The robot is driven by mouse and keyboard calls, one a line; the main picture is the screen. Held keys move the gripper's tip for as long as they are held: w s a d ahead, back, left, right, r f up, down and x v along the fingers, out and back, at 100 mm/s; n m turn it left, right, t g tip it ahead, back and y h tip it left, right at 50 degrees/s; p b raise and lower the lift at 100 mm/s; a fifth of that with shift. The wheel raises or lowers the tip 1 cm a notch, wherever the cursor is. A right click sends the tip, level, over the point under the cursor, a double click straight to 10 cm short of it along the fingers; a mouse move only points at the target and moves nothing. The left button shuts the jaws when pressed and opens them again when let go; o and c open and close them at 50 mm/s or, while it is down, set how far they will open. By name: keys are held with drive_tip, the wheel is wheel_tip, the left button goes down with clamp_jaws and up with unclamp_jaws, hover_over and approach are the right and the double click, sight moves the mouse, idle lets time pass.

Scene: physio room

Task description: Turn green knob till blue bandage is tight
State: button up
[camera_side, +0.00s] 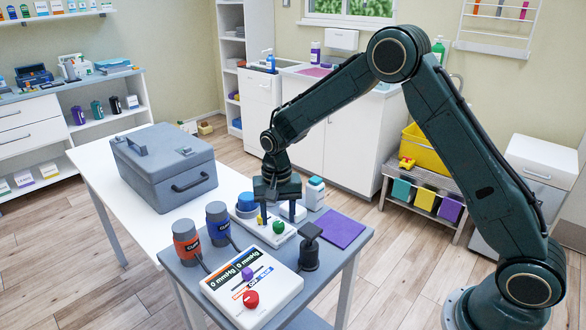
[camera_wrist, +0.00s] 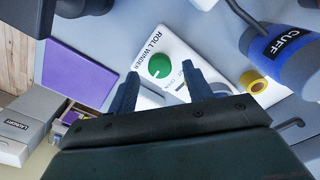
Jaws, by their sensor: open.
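The green knob (camera_side: 278,227) is on the white roll winder (camera_side: 264,241), on the grey table top. It also shows in the wrist view (camera_wrist: 160,66), beside the words ROLL WINDER. A blue roll (camera_side: 247,202), which looks like the bandage, sits at the winder's left end in the side view. I cannot tell how tight it is. My gripper (camera_side: 279,213) is above the winder, fingers pointing down. In the wrist view my gripper (camera_wrist: 163,82) has its fingers apart and empty, with the green knob just beyond the fingertips. No contact with the knob is visible.
A white control box (camera_side: 270,271) with red and purple knobs stands in front. Orange (camera_side: 187,243) and blue (camera_side: 217,223) cuffs stand left of the winder. A black post (camera_side: 309,255) is close on its right. A purple mat (camera_side: 339,228) lies behind, and a grey case (camera_side: 165,165) stands left.

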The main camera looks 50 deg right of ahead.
sight(278, 223)
wheel_tip(278, 223, up, 12)
idle(0.6)
drive_tip(key=shift+r, duration=0.1)
drive_tip(key=s+d+r+n+t, duration=0.2)
drive_tip(key=s+r+n+t, duration=0.15)
drive_tip(key=s+r, duration=1)
drive_tip(key=s+f+n+t, duration=0.2)
drive_tip(key=s+f+n, duration=0.1)
drive_tip(key=s, duration=1.5)
drive_tip(key=shift+d+n, duration=0.25)
drive_tip(key=shift+n, duration=0.5)
